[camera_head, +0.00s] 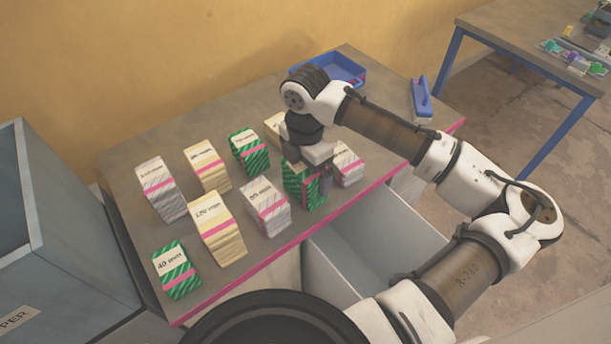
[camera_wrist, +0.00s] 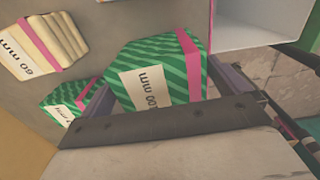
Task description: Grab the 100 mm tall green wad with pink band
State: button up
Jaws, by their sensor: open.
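The green striped wad with a pink band (camera_head: 303,194) stands near the pink front edge of the table, below my gripper. In the wrist view this wad (camera_wrist: 170,60) shows a white label that reads 100 mm. My gripper (camera_head: 309,172) is open and points down over the wad. In the wrist view its fingers lie on either side of the wad, with the wad's upper part between them. I cannot tell whether either finger touches it.
Other banded wads stand around it: a grey one (camera_head: 267,208) close on the left, another grey one (camera_head: 348,165) close on the right, and a green one (camera_head: 250,152) behind. A blue tray (camera_head: 345,70) is at the back. An open drawer (camera_head: 370,235) lies in front.

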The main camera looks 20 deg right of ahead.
jog(key=c, duration=0.8)
jog(key=shift+o, duration=0.2)
jog(key=shift+r, duration=0.15)
